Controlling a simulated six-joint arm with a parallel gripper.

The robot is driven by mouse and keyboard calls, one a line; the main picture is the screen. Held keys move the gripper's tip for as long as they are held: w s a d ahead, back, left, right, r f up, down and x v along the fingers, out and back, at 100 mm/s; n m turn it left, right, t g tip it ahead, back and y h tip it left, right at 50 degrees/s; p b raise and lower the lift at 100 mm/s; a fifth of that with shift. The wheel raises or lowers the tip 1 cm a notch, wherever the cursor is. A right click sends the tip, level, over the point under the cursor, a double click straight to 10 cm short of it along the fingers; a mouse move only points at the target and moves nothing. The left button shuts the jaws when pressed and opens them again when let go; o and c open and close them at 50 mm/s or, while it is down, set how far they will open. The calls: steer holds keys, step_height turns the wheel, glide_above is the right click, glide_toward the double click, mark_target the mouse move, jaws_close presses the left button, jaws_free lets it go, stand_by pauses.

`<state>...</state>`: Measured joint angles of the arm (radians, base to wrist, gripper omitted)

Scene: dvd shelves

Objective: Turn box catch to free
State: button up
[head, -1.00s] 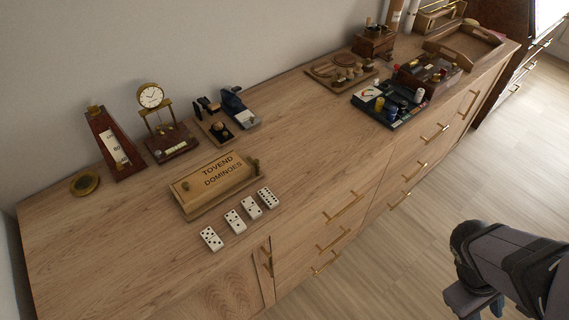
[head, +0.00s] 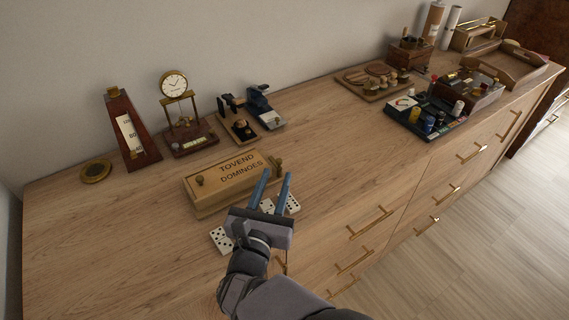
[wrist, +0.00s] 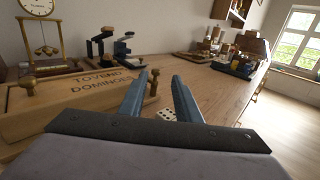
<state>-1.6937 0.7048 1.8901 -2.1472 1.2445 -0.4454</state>
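The wooden domino box (head: 232,179), lettered "TOVEND DOMINOES", lies shut on the cabinet top. A small brass catch (head: 276,163) stands at its right end; in the wrist view the catch (wrist: 154,84) shows just beyond my left finger. A round brass knob (head: 199,181) is on the lid's left end, and it also shows in the wrist view (wrist: 28,86). My gripper (head: 276,176) is open and empty, its blue fingers in front of the box's right end, apart from the catch as far as I can tell. How the catch is turned is too small to tell.
White dominoes (head: 222,239) lie in front of the box, partly hidden by my gripper. A metronome (head: 131,130), a clock (head: 180,112) and a small device (head: 262,107) stand behind. A dark tray (head: 425,118) is to the right. Bare wood lies between.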

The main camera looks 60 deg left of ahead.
mark_target(278, 163)
steer(key=shift+s+a, duration=0.2)
steer(key=shift+s, duration=0.15)
steer(key=shift+p+x, duration=0.7)
steer(key=shift+x, duration=3)
steer(key=shift+f, duration=0.1)
jaws_close()
